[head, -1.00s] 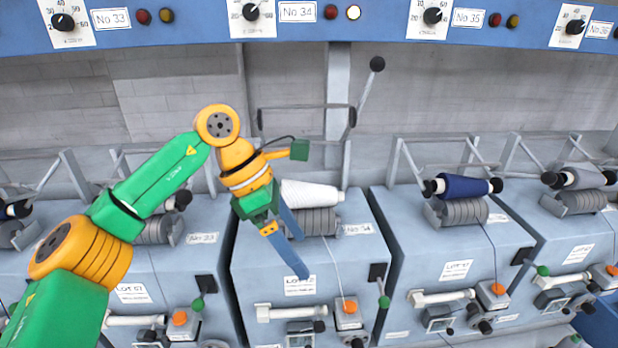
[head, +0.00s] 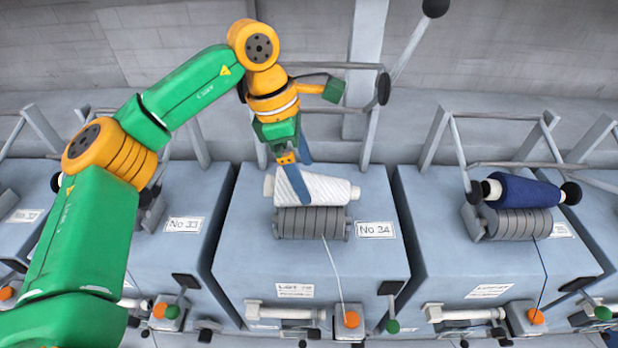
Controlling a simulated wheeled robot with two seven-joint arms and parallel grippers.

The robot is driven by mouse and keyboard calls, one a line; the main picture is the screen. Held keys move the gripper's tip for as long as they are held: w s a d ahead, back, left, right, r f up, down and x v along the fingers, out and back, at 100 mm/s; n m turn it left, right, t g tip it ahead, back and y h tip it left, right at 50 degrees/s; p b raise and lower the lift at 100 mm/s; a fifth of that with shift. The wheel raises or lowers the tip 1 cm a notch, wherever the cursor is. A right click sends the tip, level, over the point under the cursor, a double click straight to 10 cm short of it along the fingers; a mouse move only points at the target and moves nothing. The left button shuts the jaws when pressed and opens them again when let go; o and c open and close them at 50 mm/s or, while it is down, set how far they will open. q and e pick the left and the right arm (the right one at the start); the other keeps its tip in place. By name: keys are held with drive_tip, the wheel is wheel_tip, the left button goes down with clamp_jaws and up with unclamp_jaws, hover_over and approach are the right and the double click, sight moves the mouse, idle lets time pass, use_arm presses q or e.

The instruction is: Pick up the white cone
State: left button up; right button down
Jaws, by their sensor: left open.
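My left gripper (head: 290,188) comes down from above at the cone's left part. Its blue fingers are apart; the front finger crosses over the cone's left end, and the other is partly hidden behind. I cannot tell whether the fingers touch the cone. My right gripper is not in view.
A blue cone (head: 522,190) lies on the drum of the unit to the right. A grey cradle frame with a black-knobbed lever (head: 435,8) rises behind the white cone. A thread runs down the No 34 unit (head: 240,240)'s front.

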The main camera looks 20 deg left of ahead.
sight(307, 176)
use_arm(q)
drive_tip(key=p+x, duration=0.1)
drive_tip(key=x, duration=0.2)
drive_tip(key=shift+s+d+f, duration=0.1)
drive_tip(key=shift+d+f, duration=0.05)
drive_tip(key=shift+f, duration=0.05)
drive_tip(key=shift+w+f, duration=0.15)
drive_tip(key=shift+w, duration=0.1)
drive_tip(key=shift+s, duration=0.1)
drive_tip(key=c, duration=1.5)
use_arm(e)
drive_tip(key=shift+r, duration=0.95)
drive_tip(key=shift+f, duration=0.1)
